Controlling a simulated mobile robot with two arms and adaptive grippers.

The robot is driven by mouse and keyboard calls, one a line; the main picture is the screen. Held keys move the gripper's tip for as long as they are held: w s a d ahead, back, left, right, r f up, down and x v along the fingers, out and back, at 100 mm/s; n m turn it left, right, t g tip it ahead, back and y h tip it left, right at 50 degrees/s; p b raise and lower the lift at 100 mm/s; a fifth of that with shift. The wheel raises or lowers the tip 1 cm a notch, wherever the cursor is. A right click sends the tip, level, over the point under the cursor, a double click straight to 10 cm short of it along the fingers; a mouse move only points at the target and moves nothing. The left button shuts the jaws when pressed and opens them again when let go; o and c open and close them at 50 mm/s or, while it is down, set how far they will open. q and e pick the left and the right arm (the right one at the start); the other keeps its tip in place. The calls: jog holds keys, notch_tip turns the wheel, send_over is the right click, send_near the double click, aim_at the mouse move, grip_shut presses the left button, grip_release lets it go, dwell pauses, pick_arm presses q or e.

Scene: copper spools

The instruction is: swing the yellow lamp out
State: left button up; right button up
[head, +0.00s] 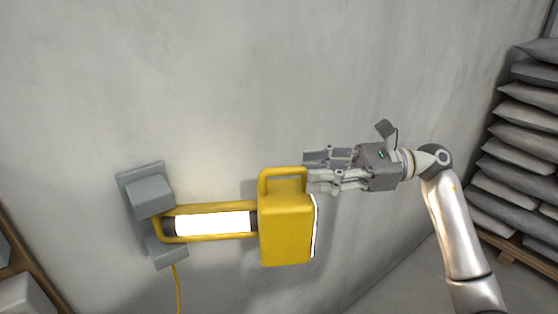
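The yellow lamp (287,232) is in the head view, low and left of centre. It has a boxy yellow head with a loop handle (283,172) on top and a lit white tube (213,223) in its yellow arm. The arm joins a grey wall bracket (150,197) at the left. My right gripper (309,169) comes in from the right, its fingertips close to the right side of the loop handle. Its two fingers are apart, with nothing seen between them. I cannot tell whether a fingertip touches the handle. My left gripper is out of view.
A plain grey wall (240,80) lies behind the lamp. A yellow cable (177,290) hangs below the bracket. Grey sacks (530,140) are stacked on a wooden pallet at the right. A brown-edged thing stands at the lower left. The floor at the lower right looks clear.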

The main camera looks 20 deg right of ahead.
aim_at(272, 172)
jog(key=a+p, duration=0.1)
jog(key=a, duration=0.2)
jog(key=w+a+p, duration=0.1)
jog(key=a, duration=0.2)
jog(key=shift+w+r+p, duration=0.1)
jog(key=shift+w+p, duration=0.1)
jog(key=shift+p, duration=0.1)
jog(key=shift+a, duration=0.4)
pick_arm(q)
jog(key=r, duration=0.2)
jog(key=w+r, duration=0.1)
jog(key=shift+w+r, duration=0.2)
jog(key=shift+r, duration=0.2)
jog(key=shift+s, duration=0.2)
pick_arm(e)
grip_shut()
